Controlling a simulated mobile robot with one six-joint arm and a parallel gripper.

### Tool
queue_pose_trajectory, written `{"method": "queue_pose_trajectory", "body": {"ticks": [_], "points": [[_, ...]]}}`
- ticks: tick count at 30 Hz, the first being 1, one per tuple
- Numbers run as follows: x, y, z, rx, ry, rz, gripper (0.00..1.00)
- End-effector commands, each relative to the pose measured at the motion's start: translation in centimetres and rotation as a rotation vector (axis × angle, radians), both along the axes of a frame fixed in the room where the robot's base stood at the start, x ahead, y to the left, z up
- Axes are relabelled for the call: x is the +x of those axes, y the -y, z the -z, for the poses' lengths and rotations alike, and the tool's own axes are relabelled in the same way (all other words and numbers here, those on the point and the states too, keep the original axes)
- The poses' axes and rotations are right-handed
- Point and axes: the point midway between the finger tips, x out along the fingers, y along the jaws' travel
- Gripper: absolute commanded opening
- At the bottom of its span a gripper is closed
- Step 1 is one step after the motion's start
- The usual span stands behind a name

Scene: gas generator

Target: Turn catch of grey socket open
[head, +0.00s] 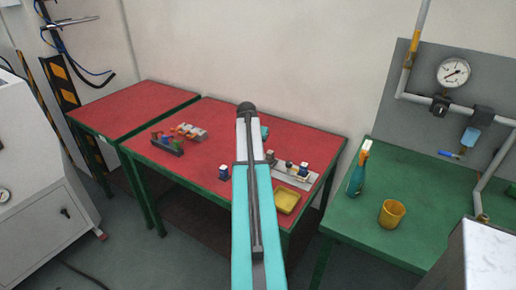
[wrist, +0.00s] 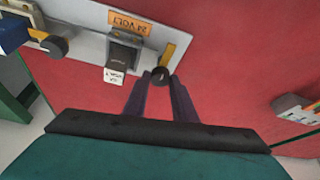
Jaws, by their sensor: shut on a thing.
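In the wrist view a dark grey box-shaped socket (wrist: 124,53) sits on a pale panel (wrist: 82,42), beside an orange "24 VOLT" label (wrist: 129,24). Right of it is a yellow strip (wrist: 175,48) with a dark round knob (wrist: 160,75) at its near end. My gripper (wrist: 160,82) has its two dark fingers at either side of this knob and is shut on it. Whether the knob is the socket's catch I cannot tell. In the head view the panel (head: 297,180) lies on the red table's right part, and my arm hides my gripper.
The red table (head: 215,115) holds a yellow tray (head: 287,200), a blue-and-white block (head: 224,173) and a rack of coloured parts (head: 168,147). A green table (head: 365,230) at right carries a spray bottle (head: 358,172) and a yellow cup (head: 391,214).

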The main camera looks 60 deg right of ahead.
Motion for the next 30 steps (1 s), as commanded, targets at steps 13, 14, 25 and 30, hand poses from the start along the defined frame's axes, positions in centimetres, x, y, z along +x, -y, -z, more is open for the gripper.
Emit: {"method": "queue_pose_trajectory", "body": {"ticks": [13, 14, 25, 30], "points": [[-0.03, 0.08, -0.06, -0.002, 0.001, 0.012, 0.26], [-0.04, 0.08, -0.06, -0.002, 0.001, 0.012, 0.31], [-0.04, 0.02, -0.03, 0.0, 0.0, 0.01, 0.43], [-0.05, -0.13, -0.39, -0.001, 0.001, 0.009, 0.43]]}}
